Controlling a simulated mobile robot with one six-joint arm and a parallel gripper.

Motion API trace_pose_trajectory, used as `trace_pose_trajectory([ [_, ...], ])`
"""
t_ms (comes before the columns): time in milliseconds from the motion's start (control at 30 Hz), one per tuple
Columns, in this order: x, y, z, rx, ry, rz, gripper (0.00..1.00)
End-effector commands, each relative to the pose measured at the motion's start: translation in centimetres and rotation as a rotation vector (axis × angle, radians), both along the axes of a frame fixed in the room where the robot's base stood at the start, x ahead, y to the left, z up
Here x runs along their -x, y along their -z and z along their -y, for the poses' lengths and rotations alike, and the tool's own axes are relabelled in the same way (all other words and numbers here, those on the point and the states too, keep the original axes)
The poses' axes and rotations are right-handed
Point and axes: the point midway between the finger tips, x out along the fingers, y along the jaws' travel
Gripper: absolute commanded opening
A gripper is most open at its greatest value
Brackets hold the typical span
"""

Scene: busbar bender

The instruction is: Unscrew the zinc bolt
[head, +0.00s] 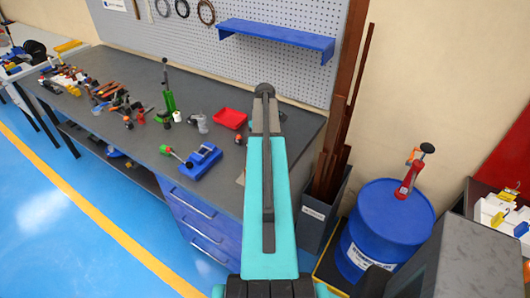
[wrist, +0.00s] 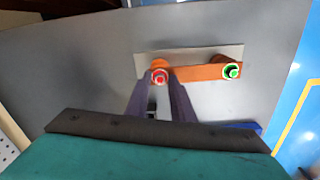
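In the wrist view, a bolt with a red-marked end and a pale ring (wrist: 160,77) stands at the left end of an orange-brown bar (wrist: 199,73). A second bolt, with a green-marked end (wrist: 232,72), stands at the bar's right end. I cannot tell from its look which is the zinc bolt. My gripper (wrist: 160,84) has its two dark purple fingers reaching to the red-marked bolt, one tip on either side. Whether they touch it is unclear. In the head view, my arm hides the gripper, the bar and both bolts.
A grey plate (wrist: 190,58) lies by the bar. In the head view, the workbench (head: 75,110) carries a red tray (head: 230,118), a blue vise-like tool (head: 202,162) and several hand tools at left. A blue drum (head: 385,235) and a bin of bars (head: 322,215) stand right.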

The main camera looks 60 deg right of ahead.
Motion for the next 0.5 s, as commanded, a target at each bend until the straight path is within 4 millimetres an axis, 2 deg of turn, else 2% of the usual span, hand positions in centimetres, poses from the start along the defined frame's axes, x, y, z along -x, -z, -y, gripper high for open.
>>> trace_pose_trajectory([
  [233, 0.0, 0.0, 0.0, 0.0, 0.005, 0.0, 0.22],
  [500, 0.0, 0.0, 0.0, 0.0, 0.091, 0.0, 0.22],
])
